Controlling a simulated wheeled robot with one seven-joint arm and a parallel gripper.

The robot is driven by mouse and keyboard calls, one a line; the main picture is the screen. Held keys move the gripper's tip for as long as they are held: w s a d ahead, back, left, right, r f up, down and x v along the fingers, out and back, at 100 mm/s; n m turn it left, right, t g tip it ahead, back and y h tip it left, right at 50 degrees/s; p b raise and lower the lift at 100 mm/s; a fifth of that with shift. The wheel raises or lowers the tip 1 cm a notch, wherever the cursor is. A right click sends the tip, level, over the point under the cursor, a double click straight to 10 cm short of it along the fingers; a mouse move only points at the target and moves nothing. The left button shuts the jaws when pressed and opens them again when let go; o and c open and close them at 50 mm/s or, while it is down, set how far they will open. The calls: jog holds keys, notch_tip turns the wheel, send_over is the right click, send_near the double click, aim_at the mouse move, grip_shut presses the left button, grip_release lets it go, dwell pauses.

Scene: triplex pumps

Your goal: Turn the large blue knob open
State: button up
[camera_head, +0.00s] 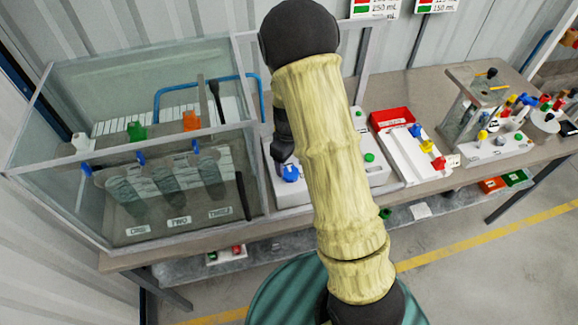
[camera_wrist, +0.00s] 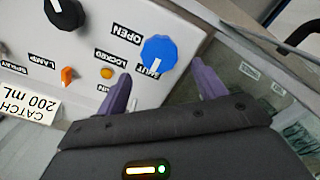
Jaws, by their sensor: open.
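The large blue knob (camera_wrist: 159,53) is on a white panel with labels reading OPEN, LOCKED and SHUT around it. Its white mark points toward the SHUT label in the wrist view. In the head view the blue knob (camera_head: 290,173) shows just left of my arm, on a white box. My gripper (camera_wrist: 162,88) is open, with its two purple fingers apart. The knob lies between and beyond the fingertips in the wrist view. I cannot tell whether either finger touches it. In the head view my arm hides much of the white box.
A glass tank (camera_head: 130,150) stands left of the box. The panel also carries a black knob (camera_wrist: 64,12), an orange switch (camera_wrist: 67,75) and an amber button (camera_wrist: 106,72). A red tray (camera_head: 391,118) and a metal stand (camera_head: 480,85) are farther right on the bench.

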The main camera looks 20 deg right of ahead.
aim_at(289, 171)
jog(key=shift+f+p, duration=0.3)
jog(key=shift+f, duration=1.9)
jog(key=shift+c, duration=0.2)
jog(key=c, duration=0.9)
